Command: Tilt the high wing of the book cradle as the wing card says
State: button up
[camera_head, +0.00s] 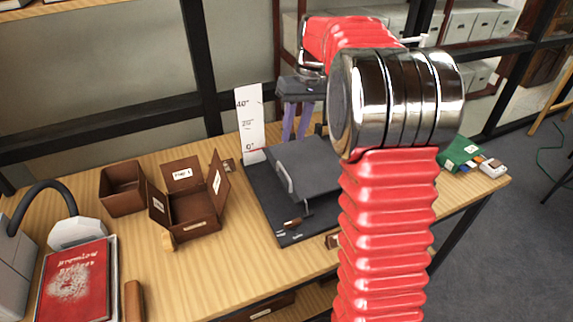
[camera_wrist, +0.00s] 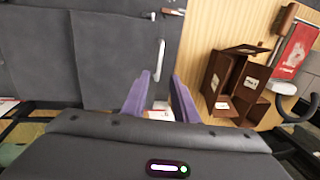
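The dark grey book cradle (camera_head: 268,205) lies on the wooden table, with a raised grey wing (camera_head: 310,160) on it. A pale handle (camera_head: 284,180) stands along the wing's left side; the handle also shows in the wrist view (camera_wrist: 160,58). A white scale card (camera_head: 250,122) marked 0, 20 and 40 degrees stands upright behind the cradle. My gripper (camera_head: 295,138) is behind and above the cradle, its purple fingers apart and empty. In the wrist view the fingertips (camera_wrist: 161,78) point towards the handle without closing on it. I cannot make out a wing card; my red arm hides the cradle's right side.
Left of the cradle are an open brown box (camera_head: 195,208) with labelled flaps and a plain brown box (camera_head: 122,190). A red book (camera_head: 75,285) lies at the front left beside a lamp. A green box (camera_head: 460,152) is at the right end.

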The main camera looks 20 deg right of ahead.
jog(key=f, duration=0.3)
jog(key=a+f, duration=0.1)
jog(key=f, duration=0.3)
jog(key=a+f, duration=0.1)
jog(key=f, duration=0.3)
jog(key=shift+a+f, duration=0.15)
jog(key=shift+f, duration=0.05)
grip_shut()
dwell(1.1)
